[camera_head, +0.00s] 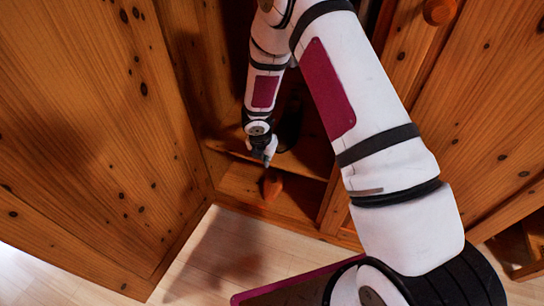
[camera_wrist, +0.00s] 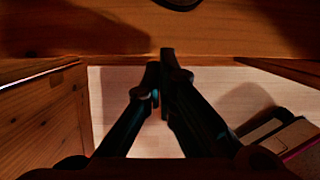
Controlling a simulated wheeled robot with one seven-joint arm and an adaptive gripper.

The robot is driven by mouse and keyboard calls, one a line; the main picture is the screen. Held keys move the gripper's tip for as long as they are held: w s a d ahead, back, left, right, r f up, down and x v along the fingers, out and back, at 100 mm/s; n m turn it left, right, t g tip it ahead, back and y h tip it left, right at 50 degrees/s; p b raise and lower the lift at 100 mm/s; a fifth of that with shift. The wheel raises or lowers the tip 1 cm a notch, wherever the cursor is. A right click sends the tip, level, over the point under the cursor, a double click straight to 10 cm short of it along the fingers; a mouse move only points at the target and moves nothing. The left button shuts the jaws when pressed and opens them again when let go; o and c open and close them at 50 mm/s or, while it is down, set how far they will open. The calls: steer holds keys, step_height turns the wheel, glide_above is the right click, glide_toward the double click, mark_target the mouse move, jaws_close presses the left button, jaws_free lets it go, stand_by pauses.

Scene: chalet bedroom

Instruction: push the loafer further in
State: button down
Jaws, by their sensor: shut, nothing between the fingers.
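A dark, rounded shape (camera_head: 290,124), probably the loafer, sits in the shadowed inside of the wooden cabinet, just right of and behind my gripper (camera_head: 267,157). It is too dark to make out its details. In the wrist view only a dark curved edge (camera_wrist: 180,4), probably part of the same shoe, shows at the top border above the wooden board. My gripper is shut and empty, its fingertips together in the wrist view (camera_wrist: 161,70). It points down at the cabinet opening, and I cannot tell whether it touches the shoe.
A large wooden panel (camera_head: 85,130) stands left of the opening, and a wooden divider (camera_head: 334,200) stands right. The pale plank floor (camera_head: 215,260) in front is clear. Another knob (camera_head: 439,11) is at upper right.

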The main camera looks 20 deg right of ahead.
steer(key=p+v, duration=0.4)
steer(key=v, duration=0.6)
steer(key=s+d+r+m+h, duration=0.1)
steer(key=s+d+r+m, duration=0.3)
steer(key=r, duration=0.5)
steer(key=s+d+r+m+h, duration=0.1)
steer(key=s+d+r+m, duration=0.3)
steer(key=r, duration=0.5)
steer(key=s+d+r+m+h, duration=0.1)
steer(key=s+d+r+m, duration=0.15)
steer(key=r+m, duration=0.45)
steer(key=s+r+m+g+y, duration=0.1)
steer(key=s+r+m, duration=0.7)
steer(key=s, duration=0.7)
steer(key=s+a+r+m+y, duration=0.1)
steer(key=s+a+m+y, duration=0.15)
steer(key=s, duration=0.45)
steer(key=s+a+r+m+y, duration=0.1)
steer(key=s+a+m, duration=0.2)
steer(key=s, duration=0.3)
step_height(320, 180, up, 26)
steer(key=t+p, duration=0.3)
steer(key=p, duration=2.1)
steer(key=shift+s+d, duration=0.2)
steer(key=shift+d, duration=0.2)
